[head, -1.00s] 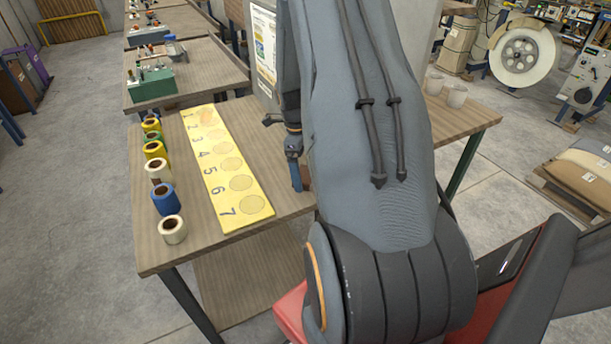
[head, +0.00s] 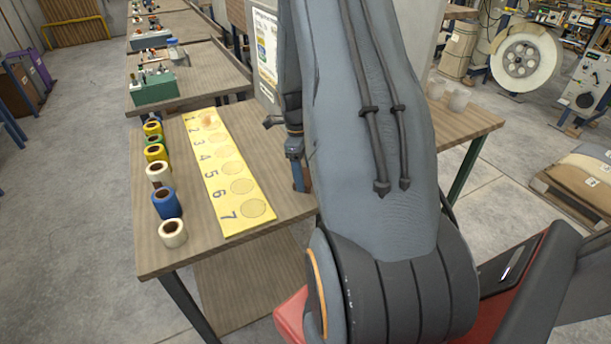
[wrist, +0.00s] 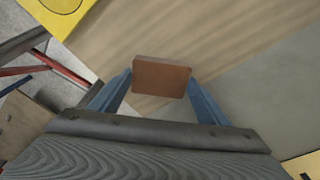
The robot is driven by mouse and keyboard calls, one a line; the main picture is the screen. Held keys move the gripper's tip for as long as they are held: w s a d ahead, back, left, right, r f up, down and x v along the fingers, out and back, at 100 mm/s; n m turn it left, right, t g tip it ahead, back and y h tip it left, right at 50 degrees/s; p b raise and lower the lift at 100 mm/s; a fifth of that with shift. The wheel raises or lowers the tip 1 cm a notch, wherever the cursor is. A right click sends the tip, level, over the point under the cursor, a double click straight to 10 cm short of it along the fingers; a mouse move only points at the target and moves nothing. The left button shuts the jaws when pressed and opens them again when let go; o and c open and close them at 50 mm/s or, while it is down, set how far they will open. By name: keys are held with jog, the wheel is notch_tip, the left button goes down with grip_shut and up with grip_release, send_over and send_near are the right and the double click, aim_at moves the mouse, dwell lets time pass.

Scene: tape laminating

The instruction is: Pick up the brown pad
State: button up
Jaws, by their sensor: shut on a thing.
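The brown pad (wrist: 161,77) is a small flat rectangular block between the two blue fingers of my gripper (wrist: 161,88) in the wrist view. Both fingers press on its sides, so my gripper is shut on it. In the head view my gripper (head: 299,172) points down at the right side of the wooden table, largely hidden by my arm. A brown bit of the pad may show beside the finger there, but it is too small to be sure. I cannot tell the gap between pad and tabletop.
A yellow numbered board (head: 222,172) lies on the table (head: 160,255) left of my gripper, with an orange piece near its far end. Several tape rolls, including a blue one (head: 167,202), line the left edge. Pale cups (head: 459,98) stand at the right.

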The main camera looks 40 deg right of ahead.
jog(key=r+b, duration=0.1)
jog(key=r, duration=0.3)
jog(key=r+b, duration=0.1)
jog(key=r, duration=0.1)
jog(key=shift+w+a+r+b, duration=0.15)
jog(key=shift+a+r+b, duration=0.05)
jog(key=shift+a+b, duration=0.2)
jog(key=w+a+b, duration=0.4)
jog(key=a+b, duration=0.1)
jog(key=a, duration=1.3)
jog(key=shift+w+a, duration=0.15)
jog(key=shift+a, duration=0.05)
jog(key=o, duration=0.3)
jog(key=shift+c, duration=0.4)
